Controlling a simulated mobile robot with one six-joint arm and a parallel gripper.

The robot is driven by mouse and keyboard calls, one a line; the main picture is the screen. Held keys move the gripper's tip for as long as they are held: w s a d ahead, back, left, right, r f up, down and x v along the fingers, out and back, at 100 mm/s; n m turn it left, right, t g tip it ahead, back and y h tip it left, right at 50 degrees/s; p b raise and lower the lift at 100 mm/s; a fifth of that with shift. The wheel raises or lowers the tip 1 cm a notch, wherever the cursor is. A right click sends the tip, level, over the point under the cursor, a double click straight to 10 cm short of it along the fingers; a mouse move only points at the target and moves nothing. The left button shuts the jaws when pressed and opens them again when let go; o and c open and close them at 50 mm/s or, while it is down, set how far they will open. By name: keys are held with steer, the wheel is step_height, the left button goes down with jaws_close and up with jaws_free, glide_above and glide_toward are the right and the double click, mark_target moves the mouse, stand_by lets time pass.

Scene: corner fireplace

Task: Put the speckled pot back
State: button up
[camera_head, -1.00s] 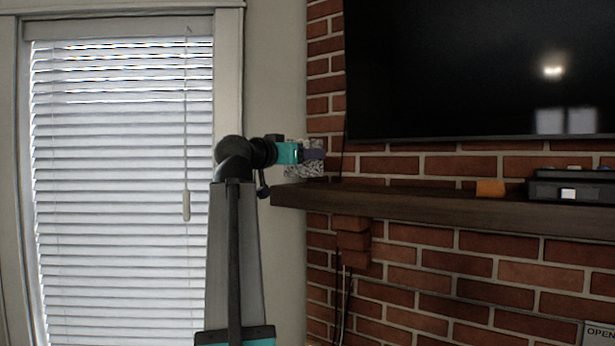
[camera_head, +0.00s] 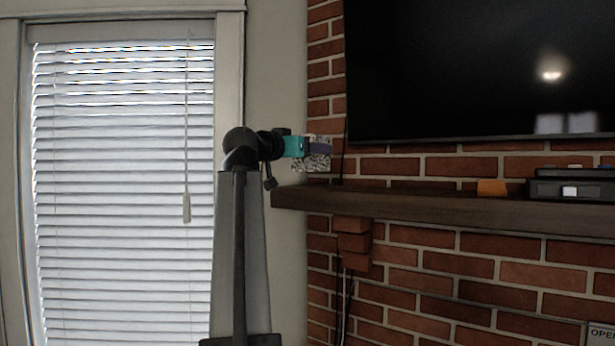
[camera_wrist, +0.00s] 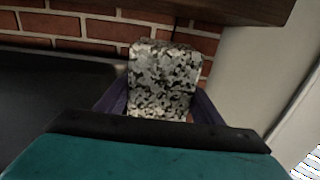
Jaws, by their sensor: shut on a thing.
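The speckled pot (camera_head: 318,161) is black and white. My gripper (camera_head: 320,147) is shut on it and holds it by the left end of the dark wooden mantel shelf (camera_head: 400,205). In the head view the pot's underside shows a little above the level of the shelf top. I cannot tell whether it is over the shelf or in front of it. In the wrist view the pot (camera_wrist: 162,80) stands between the two purple fingers of my gripper (camera_wrist: 160,105). Part of its lower side is hidden by the gripper body.
A large dark television (camera_head: 480,70) hangs on the brick wall above the shelf. An orange block (camera_head: 491,188) and a black box-like device (camera_head: 570,190) sit on the shelf to the right. The shelf between pot and orange block looks clear. A window with blinds (camera_head: 120,180) is at left.

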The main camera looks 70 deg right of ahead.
steer(key=d, duration=0.1)
steer(key=w+d+b, duration=0.1)
steer(key=d, duration=0.1)
steer(key=shift+w+f, duration=0.1)
steer(key=w+d+p, duration=0.1)
steer(key=d, duration=0.2)
steer(key=w+d+p, duration=0.1)
steer(key=d, duration=0.1)
steer(key=w+d, duration=0.1)
steer(key=d, duration=0.2)
steer(key=shift+w+d+f+p, duration=0.2)
steer(key=shift+d+f+p, duration=0.15)
steer(key=shift+f+p, duration=0.05)
steer(key=shift+d, duration=0.1)
steer(key=shift+w+d+p, duration=0.25)
steer(key=shift+d+p, duration=0.05)
steer(key=shift+d, duration=0.25)
steer(key=shift+a+f+p, duration=0.15)
steer(key=shift+f+p, duration=0.5)
steer(key=shift+f, duration=1.2)
steer(key=shift+f, duration=0.15)
steer(key=o, duration=1.3)
